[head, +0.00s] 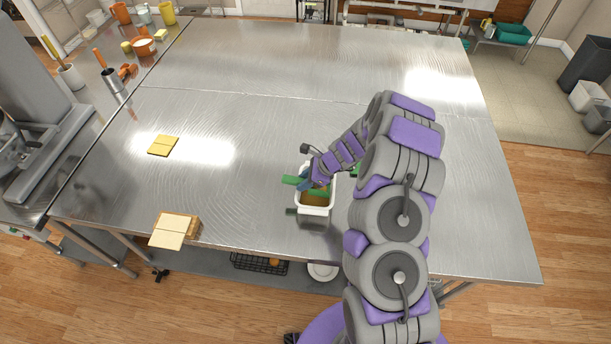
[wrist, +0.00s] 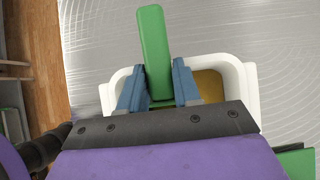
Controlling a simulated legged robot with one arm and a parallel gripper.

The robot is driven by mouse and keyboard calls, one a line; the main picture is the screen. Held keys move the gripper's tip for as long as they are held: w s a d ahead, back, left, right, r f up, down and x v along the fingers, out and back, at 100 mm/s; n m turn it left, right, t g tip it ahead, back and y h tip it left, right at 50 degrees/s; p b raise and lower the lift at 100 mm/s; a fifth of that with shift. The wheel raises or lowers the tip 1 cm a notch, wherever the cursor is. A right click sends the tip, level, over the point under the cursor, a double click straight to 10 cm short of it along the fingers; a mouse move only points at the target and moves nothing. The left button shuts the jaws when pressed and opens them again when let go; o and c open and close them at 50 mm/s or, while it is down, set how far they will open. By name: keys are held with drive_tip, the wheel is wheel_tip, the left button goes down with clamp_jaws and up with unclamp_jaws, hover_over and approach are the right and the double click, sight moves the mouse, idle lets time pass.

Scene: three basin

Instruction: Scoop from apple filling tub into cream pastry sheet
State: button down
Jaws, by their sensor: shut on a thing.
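The white tub (head: 315,209) stands on the steel table with brown filling (wrist: 209,85) inside. My gripper (head: 308,181) is over the tub, its blue fingers (wrist: 159,84) shut on a green handle (wrist: 152,45), which I take to be the scoop's. The handle sticks out past the tub's rim, and the scoop's lower end is hidden. A yellower sheet (head: 163,146) lies farther back on the left.
Another green piece (wrist: 298,163) shows at the lower right of the wrist view. A side counter at left holds a grey machine (head: 40,110), cups and an orange-handled tool (head: 112,80). The table's middle and back are clear.

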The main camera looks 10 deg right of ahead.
sight(294, 178)
drive_tip(key=shift+a+r+p, duration=0.1)
drive_tip(key=shift+r+p, duration=0.15)
drive_tip(key=shift+p, duration=0.15)
drive_tip(key=r+h+p, duration=0.1)
drive_tip(key=p, duration=0.2)
drive_tip(key=a+h+p, duration=0.1)
drive_tip(key=p, duration=0.2)
drive_tip(key=r+h+p, duration=0.1)
drive_tip(key=p, duration=0.2)
drive_tip(key=shift+w+a+r+g+p, duration=0.25)
drive_tip(key=shift+a+r+g+p, duration=0.05)
drive_tip(key=shift+g+p, duration=0.1)
drive_tip(key=shift+w+a+r+h+p, duration=0.15)
drive_tip(key=shift+a+h+p, duration=0.15)
drive_tip(key=shift+p, duration=0.8)
